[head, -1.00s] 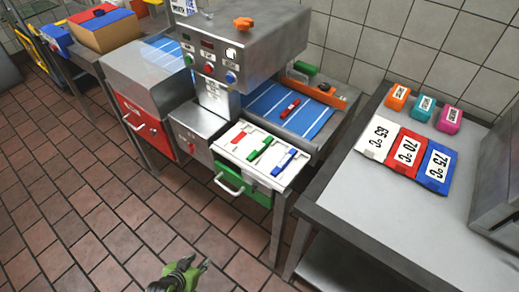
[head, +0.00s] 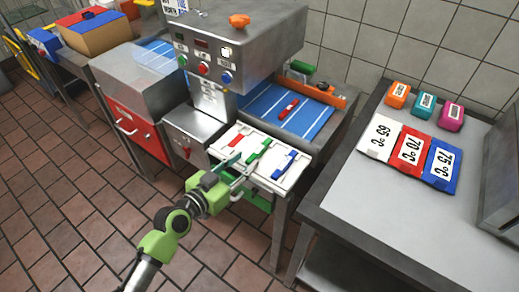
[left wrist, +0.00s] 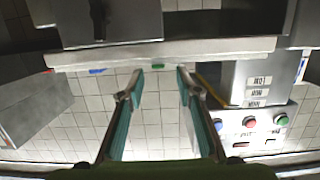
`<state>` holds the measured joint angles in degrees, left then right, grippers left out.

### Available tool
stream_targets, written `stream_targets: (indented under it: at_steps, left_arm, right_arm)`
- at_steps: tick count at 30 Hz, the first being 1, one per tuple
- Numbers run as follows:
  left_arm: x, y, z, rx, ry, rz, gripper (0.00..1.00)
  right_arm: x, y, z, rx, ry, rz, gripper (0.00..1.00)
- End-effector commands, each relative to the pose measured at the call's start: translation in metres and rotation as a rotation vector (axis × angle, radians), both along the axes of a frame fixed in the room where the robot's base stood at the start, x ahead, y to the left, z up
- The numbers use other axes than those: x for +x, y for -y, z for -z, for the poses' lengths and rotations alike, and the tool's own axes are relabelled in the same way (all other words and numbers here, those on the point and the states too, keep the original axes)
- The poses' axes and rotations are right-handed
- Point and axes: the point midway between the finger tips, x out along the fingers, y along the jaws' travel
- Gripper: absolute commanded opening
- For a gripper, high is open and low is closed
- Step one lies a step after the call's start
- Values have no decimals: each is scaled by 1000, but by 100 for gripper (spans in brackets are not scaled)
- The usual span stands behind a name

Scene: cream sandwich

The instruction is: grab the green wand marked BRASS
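The green wand (head: 259,154) lies on the white tray (head: 295,174) of the machine, between a red wand (head: 236,140) on its left and a blue wand (head: 285,164) on its right. No marking on it is legible. My left gripper (head: 238,167) is at the tray's front left, short of the green wand and apart from it, and partly covers the red wand's side of the tray. In the left wrist view its two teal fingers (left wrist: 160,73) stand apart with nothing between them. A small green patch (left wrist: 157,66) shows beyond the fingertips. My right gripper is not in view.
The machine's head (head: 245,45) with buttons rises behind the tray. Another red piece (head: 288,108) lies on the blue striped surface. A side table (head: 380,200) at right holds temperature cards and small coloured blocks. A red drawer front (head: 140,120) is at left.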

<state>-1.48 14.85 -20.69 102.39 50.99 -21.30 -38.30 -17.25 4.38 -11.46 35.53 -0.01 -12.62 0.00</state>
Motion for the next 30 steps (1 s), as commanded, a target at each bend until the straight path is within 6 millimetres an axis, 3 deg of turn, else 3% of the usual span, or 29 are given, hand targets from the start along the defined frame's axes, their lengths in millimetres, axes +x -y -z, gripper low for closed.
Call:
stream_targets:
  at_steps: [18,26,27,30]
  left_arm:
    - [51,39,14,0,-1,-1,32]
    - [53,41,15,1,-1,-1,32]
    - [53,41,15,1,-1,-1,29]
    - [53,41,15,1,-1,-1,3]
  right_arm:
    - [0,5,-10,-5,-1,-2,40]
    - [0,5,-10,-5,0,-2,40]
    - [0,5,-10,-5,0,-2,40]
    - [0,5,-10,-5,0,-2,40]
